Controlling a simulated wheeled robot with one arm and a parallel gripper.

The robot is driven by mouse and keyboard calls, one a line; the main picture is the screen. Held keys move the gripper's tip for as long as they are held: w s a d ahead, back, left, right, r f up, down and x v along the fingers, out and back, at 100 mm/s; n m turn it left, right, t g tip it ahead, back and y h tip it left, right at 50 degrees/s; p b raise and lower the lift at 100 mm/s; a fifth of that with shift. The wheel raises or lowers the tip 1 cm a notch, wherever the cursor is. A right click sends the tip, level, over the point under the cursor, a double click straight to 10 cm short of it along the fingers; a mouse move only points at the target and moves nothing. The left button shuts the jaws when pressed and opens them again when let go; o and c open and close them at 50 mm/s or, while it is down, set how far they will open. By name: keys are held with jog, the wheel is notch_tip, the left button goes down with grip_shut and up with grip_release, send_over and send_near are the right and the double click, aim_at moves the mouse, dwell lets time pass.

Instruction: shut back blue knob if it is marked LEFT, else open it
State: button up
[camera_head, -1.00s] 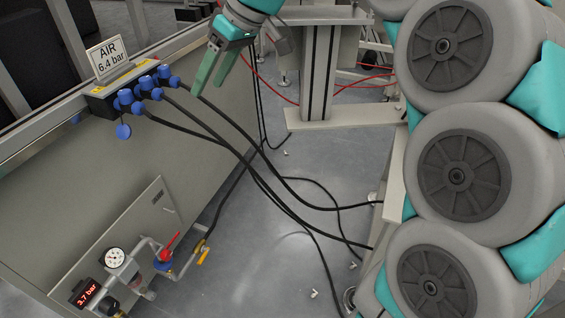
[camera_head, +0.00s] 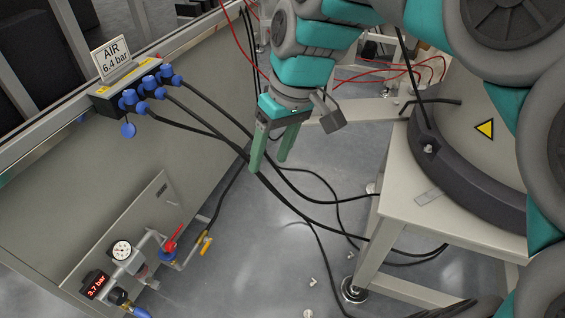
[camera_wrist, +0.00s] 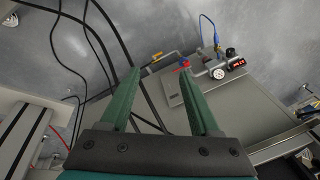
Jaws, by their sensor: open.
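One round blue piece (camera_head: 128,129) hangs below. Yellow labels are too small to read, so I see no LEFT marking. My gripper (camera_head: 269,163) is open and empty, right of the manifold and apart from it. Its green fingers in the wrist view (camera_wrist: 161,73) point toward the lower air panel.
An "AIR 6.4 bar" sign (camera_head: 112,58) stands behind the manifold. Lower down are a gauge (camera_head: 122,251), a red "3.7 bar" display (camera_head: 96,286) and a red-handled valve (camera_head: 170,246). Black hoses (camera_head: 290,203) sag near my gripper. A pale stand (camera_head: 398,205) is at the right.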

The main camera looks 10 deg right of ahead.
jog(key=shift+s+d+f+m+h, duration=0.2)
jog(key=shift+s+d+f, duration=0.25)
jog(key=shift+s, duration=0.2)
jog(key=shift+s+d+f+m+h, duration=0.1)
jog(key=shift+s+d+f+m, duration=0.1)
jog(key=shift+s+d+f, duration=0.3)
jog(key=shift+s+a+r, duration=0.1)
jog(key=shift+r, duration=0.1)
jog(key=s+d+f+m+g+h, duration=0.1)
jog(key=s+d+f+m, duration=0.1)
jog(key=s+d+f, duration=0.2)
jog(key=s+d+f+m+g+h, duration=0.1)
jog(key=s+d+f+m, duration=0.2)
jog(key=s, duration=0.8)
notch_tip(320, 180, down, 3)
jog(key=shift+s+d+f, duration=0.15)
jog(key=shift+s+d, duration=0.1)
jog(key=shift+d, duration=0.75)
jog(key=shift+c, duration=0.8)
jog(key=shift+a, duration=0.15)
jog(key=shift+c, duration=0.2)
